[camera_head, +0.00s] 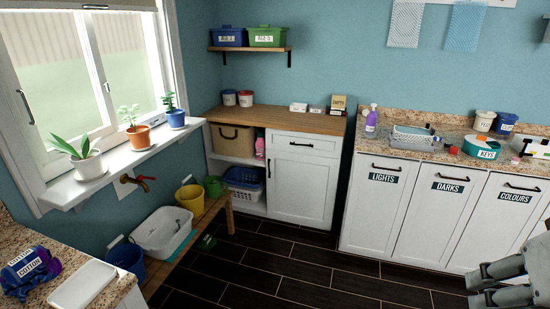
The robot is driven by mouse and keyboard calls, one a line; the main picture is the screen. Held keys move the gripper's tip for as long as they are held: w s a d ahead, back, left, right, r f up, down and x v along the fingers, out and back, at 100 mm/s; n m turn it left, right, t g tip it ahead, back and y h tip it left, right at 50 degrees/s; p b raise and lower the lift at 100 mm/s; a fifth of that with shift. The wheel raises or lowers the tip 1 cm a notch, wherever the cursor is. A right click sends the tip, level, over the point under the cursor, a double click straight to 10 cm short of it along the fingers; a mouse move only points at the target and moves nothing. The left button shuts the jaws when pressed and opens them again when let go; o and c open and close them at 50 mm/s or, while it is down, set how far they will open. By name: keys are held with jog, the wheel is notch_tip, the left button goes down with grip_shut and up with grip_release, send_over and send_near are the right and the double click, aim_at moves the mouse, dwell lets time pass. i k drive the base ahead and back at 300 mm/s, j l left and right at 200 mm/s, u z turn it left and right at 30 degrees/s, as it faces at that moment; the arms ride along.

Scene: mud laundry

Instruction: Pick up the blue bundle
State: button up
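A blue bundle (24,274) with white COTTON lettering lies on the speckled granite counter (57,293) at the lower left. Purple-blue cloth shows at its right side and underneath. My gripper (472,292) is at the lower right, far from the bundle, in front of the white cabinets. Its two grey fingers point left with a gap between them, and I see nothing held. Part of the gripper is cut off by the frame's right edge.
A white tray (83,285) lies just right of the bundle. A low wooden bench (183,246) holds a white basin (162,231) and buckets. Potted plants stand on the windowsill (130,160). Dark floor (290,268) is clear between the bench and cabinets.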

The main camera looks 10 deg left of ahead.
aim_at(22, 275)
jog(key=i+u, duration=0.1)
jog(key=i, duration=0.5)
jog(key=i+l, duration=0.2)
jog(key=i, duration=0.35)
jog(key=i+l+u, duration=0.15)
jog(key=i, duration=0.45)
jog(key=i+j+u, duration=0.1)
jog(key=i+u, duration=0.15)
jog(key=u, duration=0.2)
jog(key=i+u, duration=0.25)
jog(key=u, duration=0.15)
jog(key=i+u, duration=0.25)
jog(key=u, duration=0.2)
jog(key=i+l+u, duration=0.2)
jog(key=u, duration=0.2)
jog(key=i+u, duration=0.15)
jog(key=u, duration=0.25)
jog(key=i+u, duration=0.2)
jog(key=u, duration=0.2)
jog(key=i+l+u, duration=0.1)
jog(key=u, duration=0.3)
jog(key=i+l+u, duration=0.15)
jog(key=u, duration=0.25)
jog(key=i+l+u, duration=0.15)
jog(key=u, duration=0.25)
jog(key=i+l+u, duration=0.4)
jog(key=k+j, duration=0.05)
jog(key=k, duration=0.05)
